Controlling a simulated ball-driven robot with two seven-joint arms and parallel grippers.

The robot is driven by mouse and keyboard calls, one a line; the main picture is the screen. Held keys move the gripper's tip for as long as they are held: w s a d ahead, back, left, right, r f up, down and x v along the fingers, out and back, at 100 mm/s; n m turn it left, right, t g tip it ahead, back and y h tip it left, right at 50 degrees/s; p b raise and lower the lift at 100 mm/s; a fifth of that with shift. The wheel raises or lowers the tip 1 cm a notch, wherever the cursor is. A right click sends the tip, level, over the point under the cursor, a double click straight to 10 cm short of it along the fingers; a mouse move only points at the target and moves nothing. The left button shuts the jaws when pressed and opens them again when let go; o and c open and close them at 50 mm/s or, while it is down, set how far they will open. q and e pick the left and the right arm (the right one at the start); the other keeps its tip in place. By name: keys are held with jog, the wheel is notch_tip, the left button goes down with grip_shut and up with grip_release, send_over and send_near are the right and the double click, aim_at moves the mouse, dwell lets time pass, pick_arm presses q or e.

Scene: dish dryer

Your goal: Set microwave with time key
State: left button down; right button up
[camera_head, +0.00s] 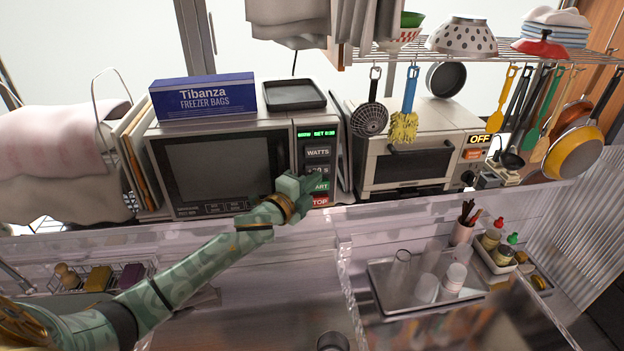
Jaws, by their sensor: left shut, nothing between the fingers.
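The microwave (225,165) stands on the shelf behind the sink, its dark door closed. Its key panel is on the right side, with a green lit display (317,133) at the top; the small text is hard to read. Below are the WATTS key (317,152), a time key (317,169) partly covered by my gripper, the START key (320,186) and the red STOP key (320,201). My left gripper (312,184) is shut and empty, with its tips at the panel around the time and START keys. I cannot tell if it touches. My right gripper is not in view.
A blue freezer bag box (204,97) and a black tray (294,95) lie on the microwave. A toaster oven (415,155) stands to the right, with utensils hanging above it. A tray with glasses (385,290) sits lower right. A towel (60,150) hangs left.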

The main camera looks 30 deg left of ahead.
pick_arm(q)
jog(key=shift+w+a, duration=0.2)
jog(key=shift+w, duration=0.05)
